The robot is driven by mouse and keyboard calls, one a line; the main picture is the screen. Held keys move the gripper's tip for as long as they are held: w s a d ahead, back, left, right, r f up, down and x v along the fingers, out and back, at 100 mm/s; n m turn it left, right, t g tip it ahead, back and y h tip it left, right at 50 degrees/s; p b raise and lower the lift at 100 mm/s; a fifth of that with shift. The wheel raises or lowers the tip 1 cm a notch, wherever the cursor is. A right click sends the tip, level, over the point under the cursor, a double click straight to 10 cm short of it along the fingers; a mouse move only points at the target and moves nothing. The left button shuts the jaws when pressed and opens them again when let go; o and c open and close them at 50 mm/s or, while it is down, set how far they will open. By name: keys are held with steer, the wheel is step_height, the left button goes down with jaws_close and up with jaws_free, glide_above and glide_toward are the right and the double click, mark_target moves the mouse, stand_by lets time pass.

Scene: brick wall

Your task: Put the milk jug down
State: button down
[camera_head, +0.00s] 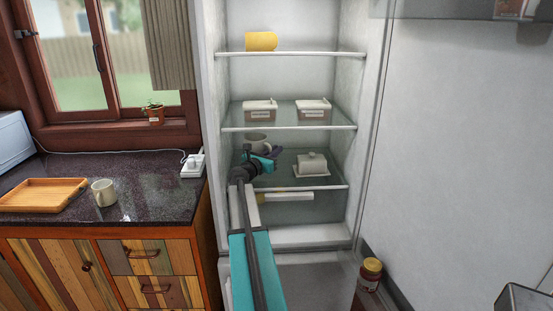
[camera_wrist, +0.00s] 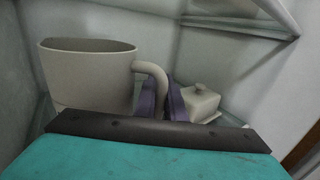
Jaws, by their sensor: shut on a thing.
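The milk jug (camera_head: 256,140) is a grey-beige, wide-mouthed vessel inside the open fridge, at the left of the lower glass shelf (camera_head: 281,181). It looks upright. In the wrist view the jug (camera_wrist: 88,78) fills the left side, with its handle towards the right. My gripper (camera_head: 271,151) reaches into the fridge, its purple fingers shut on the handle; they also show in the wrist view (camera_wrist: 162,102). My gripper hides the jug's lower part, and I cannot tell whether its base touches the shelf.
A lidded butter dish (camera_head: 311,163) stands to the right on the same shelf. Two lidded boxes (camera_head: 261,110) (camera_head: 313,109) sit on the shelf above, and a yellow item (camera_head: 261,41) on the top shelf. The left countertop holds a mug (camera_head: 104,192) and a wooden tray (camera_head: 42,195).

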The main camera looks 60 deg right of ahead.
steer(key=shift+w+d+f+p, duration=0.15)
steer(key=shift+f+p, duration=0.4)
steer(key=shift+f, duration=1.5)
steer(key=c, duration=1.8)
jaws_free()
steer(key=shift+c, duration=0.2)
steer(key=a+b, duration=0.2)
steer(key=a, duration=1)
steer(key=shift+s, duration=0.25)
